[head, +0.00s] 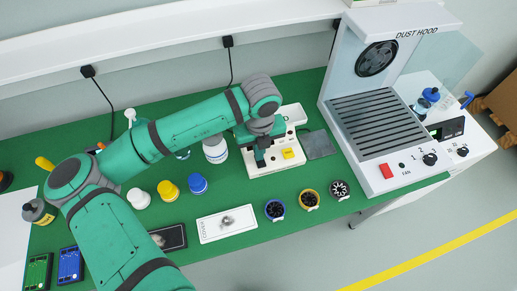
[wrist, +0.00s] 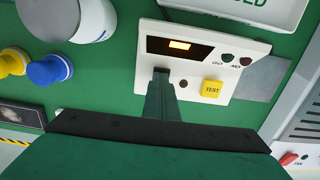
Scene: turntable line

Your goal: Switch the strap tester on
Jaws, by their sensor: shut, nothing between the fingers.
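The strap tester (head: 275,168) is a white box on the green bench, below my gripper in the head view. In the wrist view its white panel (wrist: 232,77) has a dark display with a lit orange patch (wrist: 179,45), two dark lamps marked GO and NO, a small brown round part (wrist: 183,84) and a yellow TEST button (wrist: 212,89). My gripper (wrist: 161,72) is shut and empty, its tips over the panel's left part, left of the brown part. In the head view my gripper (head: 260,162) hides part of the tester. I cannot tell whether the tips touch it.
A grey plate (head: 319,144) lies right of the tester, and the dust hood (head: 380,130) stands beyond it.

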